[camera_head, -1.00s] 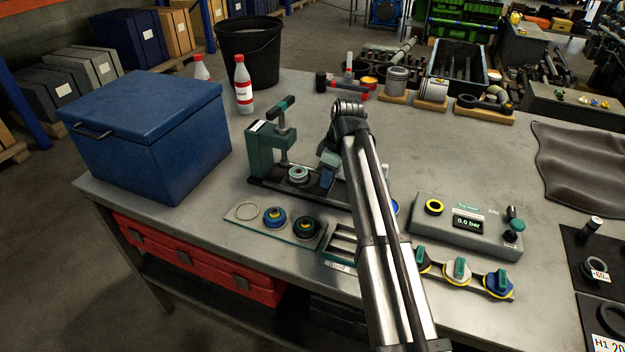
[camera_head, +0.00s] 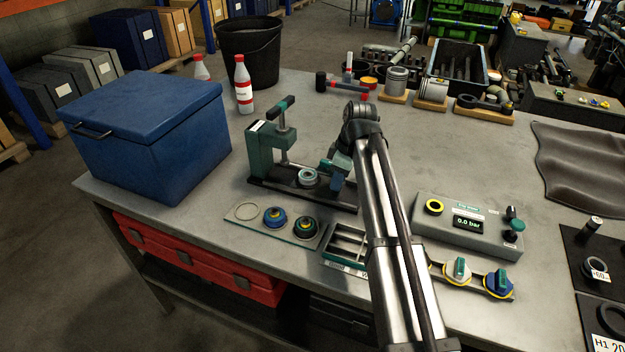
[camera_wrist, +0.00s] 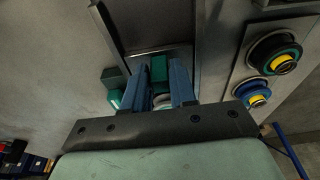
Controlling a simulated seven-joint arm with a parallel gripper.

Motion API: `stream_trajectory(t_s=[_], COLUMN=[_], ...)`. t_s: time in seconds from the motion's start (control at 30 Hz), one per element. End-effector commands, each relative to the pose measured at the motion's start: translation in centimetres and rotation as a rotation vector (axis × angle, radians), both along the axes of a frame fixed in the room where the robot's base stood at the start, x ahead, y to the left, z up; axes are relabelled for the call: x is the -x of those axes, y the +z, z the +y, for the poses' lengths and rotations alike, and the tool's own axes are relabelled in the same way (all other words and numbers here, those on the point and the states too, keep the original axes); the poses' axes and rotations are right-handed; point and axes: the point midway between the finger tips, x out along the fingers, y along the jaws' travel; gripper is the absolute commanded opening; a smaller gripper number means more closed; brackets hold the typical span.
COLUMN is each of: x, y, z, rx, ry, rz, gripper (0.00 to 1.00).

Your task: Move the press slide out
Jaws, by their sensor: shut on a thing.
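The green press (camera_head: 259,153) stands on the workbench with its T-handle screw (camera_head: 284,128) above a dark base rail (camera_head: 267,187). The press slide (camera_head: 309,178) carries a pale grey round part and sits on the rail, to the right of the screw. My gripper (camera_head: 337,182) is at the right side of the slide, fingers pointing down. In the wrist view my blue fingers (camera_wrist: 167,92) are shut on a small green block, the slide's grip (camera_wrist: 158,68). The arm hides the right end of the rail in the head view.
A plate with ring and round caps (camera_head: 275,217) and a divided tray (camera_head: 348,243) lie in front of the press. A control box (camera_head: 467,225) stands to the right. A blue case (camera_head: 150,135) is at the left.

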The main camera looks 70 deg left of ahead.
Motion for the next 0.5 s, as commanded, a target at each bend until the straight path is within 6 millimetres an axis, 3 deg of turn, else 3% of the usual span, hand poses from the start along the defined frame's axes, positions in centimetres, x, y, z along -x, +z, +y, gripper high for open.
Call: stream_trajectory(t_s=[0.5], x=[-1.3], y=[0.0], z=[-1.4], rx=[0.001], ry=[0.0], rz=[0.0], gripper=[0.0])
